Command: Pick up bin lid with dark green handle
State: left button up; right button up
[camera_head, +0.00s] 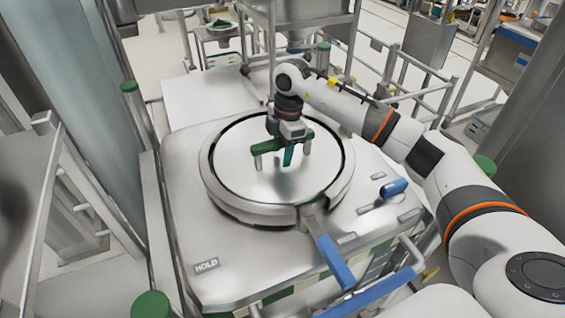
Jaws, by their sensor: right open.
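The bin lid (235,170) is a round, flat silver disc lying in the ring-shaped rim on top of a large metal bin (195,240). Its dark green handle (266,147) stands up near the middle of the lid. My right gripper (287,160) points down at the handle, with its fingers apart around or close beside it. I cannot tell whether the fingers touch the handle. The gripper hides part of the handle. My left gripper is not in view.
A latch with a blue handle (335,262) sticks out at the front of the rim. A blue knob (394,188) is on the bin's top at right. Metal rails and posts with green caps (151,305) surround the bin. A grey column stands at the left.

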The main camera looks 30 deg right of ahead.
jog(key=shift+f, duration=0.25)
grip_shut()
dwell(0.3)
dwell(1.0)
jog(key=shift+w+r, duration=0.15)
jog(key=shift+r, duration=0.05)
